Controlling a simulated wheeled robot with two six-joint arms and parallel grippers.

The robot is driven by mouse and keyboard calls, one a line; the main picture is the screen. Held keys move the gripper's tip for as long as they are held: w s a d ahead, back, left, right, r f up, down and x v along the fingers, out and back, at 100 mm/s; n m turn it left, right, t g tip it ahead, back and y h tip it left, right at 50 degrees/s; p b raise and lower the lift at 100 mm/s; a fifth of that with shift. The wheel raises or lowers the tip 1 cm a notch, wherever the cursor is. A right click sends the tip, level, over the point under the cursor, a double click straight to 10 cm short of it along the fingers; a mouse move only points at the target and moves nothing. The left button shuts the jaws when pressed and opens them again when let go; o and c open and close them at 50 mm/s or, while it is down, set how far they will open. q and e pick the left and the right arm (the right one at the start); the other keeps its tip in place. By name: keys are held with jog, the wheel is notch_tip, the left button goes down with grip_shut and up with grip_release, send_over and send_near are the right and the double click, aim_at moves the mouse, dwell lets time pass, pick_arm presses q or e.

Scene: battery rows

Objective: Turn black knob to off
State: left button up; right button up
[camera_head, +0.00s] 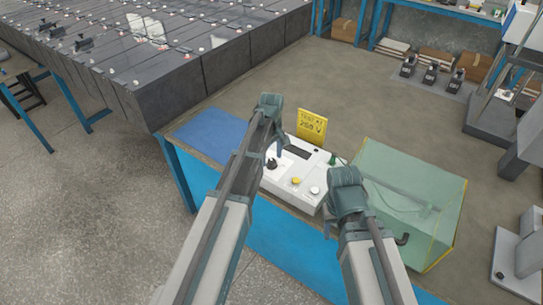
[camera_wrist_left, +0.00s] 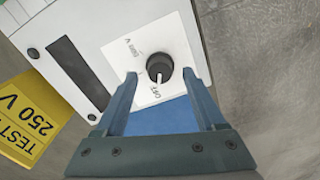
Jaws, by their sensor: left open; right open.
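The black knob (camera_wrist_left: 159,66) sits on a white plate of the white tester box (camera_wrist_left: 80,20). Its white pointer line faces down in the left wrist view, close to the OFF label (camera_wrist_left: 155,93); exact alignment is hard to tell. A voltage label (camera_wrist_left: 131,48) lies to its upper left. My left gripper (camera_wrist_left: 160,76) is open, its fingertips on either side of the knob in that view; contact cannot be told. The knob also shows in the head view (camera_head: 271,163), beside my left arm. My right gripper (camera_head: 328,222) is open, right of the box, fingers partly hidden.
A yellow 250 V sign (camera_head: 312,126) stands behind the box. A yellow button (camera_head: 295,181) and a white button (camera_head: 314,190) are on the panel. A blue mat (camera_head: 208,133) lies left on the bench. A clear green cover (camera_head: 420,195) stands right, near my right arm.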

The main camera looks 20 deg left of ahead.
aim_at(271, 161)
pick_arm(q)
notch_tip(271, 161, up, 12)
jog(key=p, duration=1.1)
jog(key=shift+r+p, duration=0.2)
jog(key=shift+p, duration=0.1)
jog(key=s+d+m, duration=0.6)
jog(key=s+m, duration=0.1)
jog(key=s, duration=0.5)
jog(key=s+d+m+y, duration=0.1)
jog(key=s+d+m, duration=0.6)
jog(key=s, duration=0.5)
jog(key=shift+d, duration=0.15)
jog(key=shift+s, duration=0.1)
